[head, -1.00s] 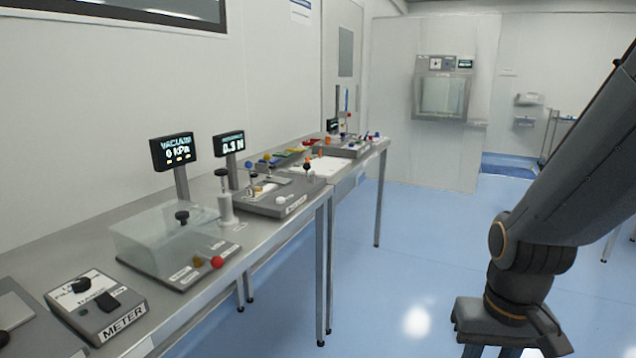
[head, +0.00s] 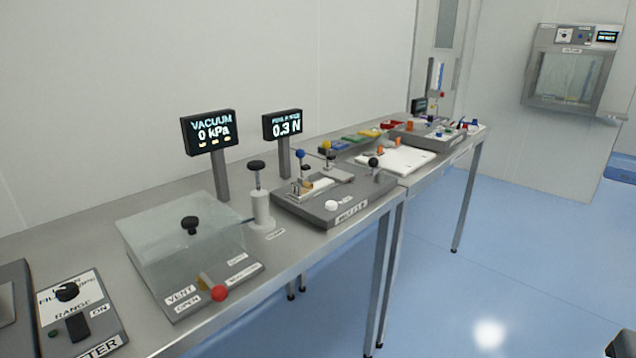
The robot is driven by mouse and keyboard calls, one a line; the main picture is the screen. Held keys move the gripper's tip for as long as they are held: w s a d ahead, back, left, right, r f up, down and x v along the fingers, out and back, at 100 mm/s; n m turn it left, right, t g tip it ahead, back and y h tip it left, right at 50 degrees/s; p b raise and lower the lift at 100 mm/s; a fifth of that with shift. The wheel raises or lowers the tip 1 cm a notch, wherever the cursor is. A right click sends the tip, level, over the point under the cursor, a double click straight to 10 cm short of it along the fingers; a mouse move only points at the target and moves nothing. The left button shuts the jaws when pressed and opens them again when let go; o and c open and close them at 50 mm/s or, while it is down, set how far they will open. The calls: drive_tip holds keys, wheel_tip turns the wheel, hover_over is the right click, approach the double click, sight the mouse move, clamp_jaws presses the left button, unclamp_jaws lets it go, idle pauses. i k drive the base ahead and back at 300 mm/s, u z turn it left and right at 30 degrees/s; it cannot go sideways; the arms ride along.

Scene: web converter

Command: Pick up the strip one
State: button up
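I cannot tell for certain which thing is strip one. A small pale strip-like piece (head: 316,187) lies on the grey peel fixture (head: 335,212), below the display reading 0.3 N (head: 282,124); it is too small to make out a label. My gripper's fingers are out of view. Only a dark bit of my arm shows at the bottom right corner, well away from the bench, so nothing held can be seen.
A clear-lidded vacuum box (head: 185,235) with a red knob stands nearer on the steel bench (head: 300,262), beside a meter box (head: 80,318). A white board (head: 395,160) and coloured bins (head: 368,134) lie farther along. Blue floor (head: 520,265) is open at right.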

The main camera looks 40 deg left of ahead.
sight(308, 189)
drive_tip(key=u, duration=0.45)
drive_tip(key=i, duration=0.85)
drive_tip(key=u, duration=0.6)
